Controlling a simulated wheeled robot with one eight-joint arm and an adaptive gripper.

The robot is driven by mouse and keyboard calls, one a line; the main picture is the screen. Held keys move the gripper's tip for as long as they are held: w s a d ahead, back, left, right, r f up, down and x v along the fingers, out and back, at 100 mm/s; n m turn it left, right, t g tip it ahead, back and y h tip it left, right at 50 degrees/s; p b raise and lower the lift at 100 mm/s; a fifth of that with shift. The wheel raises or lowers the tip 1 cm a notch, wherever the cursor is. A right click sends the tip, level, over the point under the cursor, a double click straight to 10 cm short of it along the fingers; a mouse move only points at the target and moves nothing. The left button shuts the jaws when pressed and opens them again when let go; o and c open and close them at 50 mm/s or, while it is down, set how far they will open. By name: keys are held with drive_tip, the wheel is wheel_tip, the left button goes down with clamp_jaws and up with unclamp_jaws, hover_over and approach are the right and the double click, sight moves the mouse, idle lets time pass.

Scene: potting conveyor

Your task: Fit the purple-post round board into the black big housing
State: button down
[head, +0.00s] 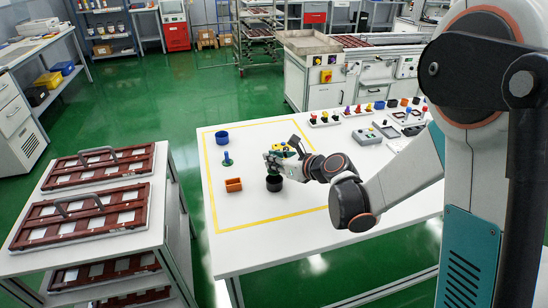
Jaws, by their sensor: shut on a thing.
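The black big housing (273,184) stands on the white table inside the yellow outline, right under my gripper (274,168). My gripper points down and is shut on a small green round board (273,176), taken as the purple-post round board. Its post is hidden between the fingers. The board is at the housing's mouth; I cannot tell whether it is inside or just above the rim. Another green round board with a bluish post (227,159) stands apart to the left.
A blue round housing (222,138) stands at the back left of the outline, and an orange square housing (234,185) to the left of the black one. Several coloured parts (365,108) and a grey box (367,137) lie at the table's back right. The front left of the outline is clear.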

drive_tip(key=shift+f+b, duration=1.15)
drive_tip(key=shift+f, duration=0.95)
drive_tip(key=c, duration=1.6)
unclamp_jaws()
drive_tip(key=shift+o, duration=0.2)
drive_tip(key=shift+r, duration=0.15)
wheel_tip(320, 180, up, 7)
drive_tip(key=p, duration=0.4)
drive_tip(key=shift+p, duration=0.35)
